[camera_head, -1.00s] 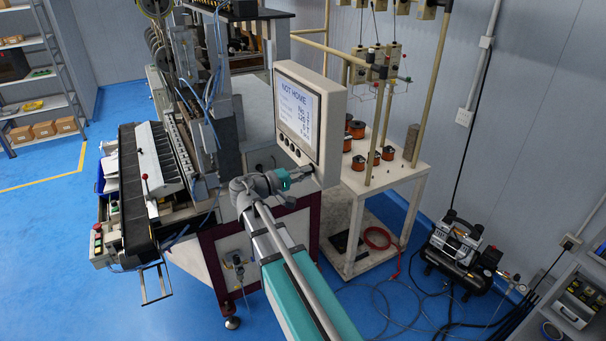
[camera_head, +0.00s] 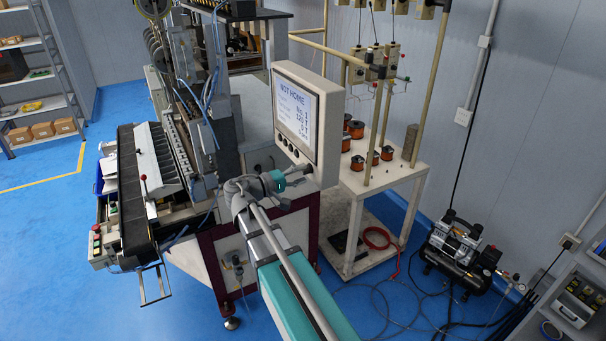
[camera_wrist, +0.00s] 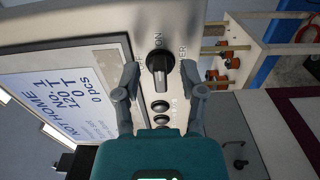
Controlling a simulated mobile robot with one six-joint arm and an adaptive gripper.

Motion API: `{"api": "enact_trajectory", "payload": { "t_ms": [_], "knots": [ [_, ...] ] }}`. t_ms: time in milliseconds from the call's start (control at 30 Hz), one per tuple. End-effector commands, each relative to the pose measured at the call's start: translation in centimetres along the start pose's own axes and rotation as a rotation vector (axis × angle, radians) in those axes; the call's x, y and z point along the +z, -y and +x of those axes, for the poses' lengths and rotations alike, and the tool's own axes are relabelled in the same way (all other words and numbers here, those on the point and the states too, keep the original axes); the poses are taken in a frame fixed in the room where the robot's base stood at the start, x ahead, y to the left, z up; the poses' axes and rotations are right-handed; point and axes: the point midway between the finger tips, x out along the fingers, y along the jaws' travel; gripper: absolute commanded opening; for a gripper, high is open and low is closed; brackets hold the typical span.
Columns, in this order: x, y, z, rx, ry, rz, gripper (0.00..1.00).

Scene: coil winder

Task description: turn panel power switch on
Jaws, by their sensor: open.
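The power switch is a black rotary knob (camera_wrist: 160,72) on the light panel face, with "ON" printed beside it and part of another word, "ER", visible. Its exact pointer position is hard to tell. My gripper (camera_wrist: 161,78) is open, with one finger on each side of the knob and gaps visible between. I cannot tell how near the fingertips are to the panel face. In the head view my gripper (camera_head: 299,170) is at the lower right of the control panel (camera_head: 329,130), and the knob is hidden.
The panel's screen (camera_head: 297,108) is lit and reads "NOT HOME". Black buttons (camera_wrist: 160,106) sit beside the knob. A table (camera_head: 388,182) with copper spools stands behind the panel at right. The winding machine (camera_head: 205,110) is at left.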

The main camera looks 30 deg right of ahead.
Motion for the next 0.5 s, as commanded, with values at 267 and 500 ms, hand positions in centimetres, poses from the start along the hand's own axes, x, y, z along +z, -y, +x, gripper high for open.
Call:
{"api": "enact_trajectory", "payload": {
  "t_ms": [267, 500],
  "knots": [
    [-0.1, 0.0, -3.2, 0.000, -0.002, 0.000, 0.53],
    [-0.1, 0.0, -6.5, 0.000, -0.003, 0.000, 0.53]
  ]
}}
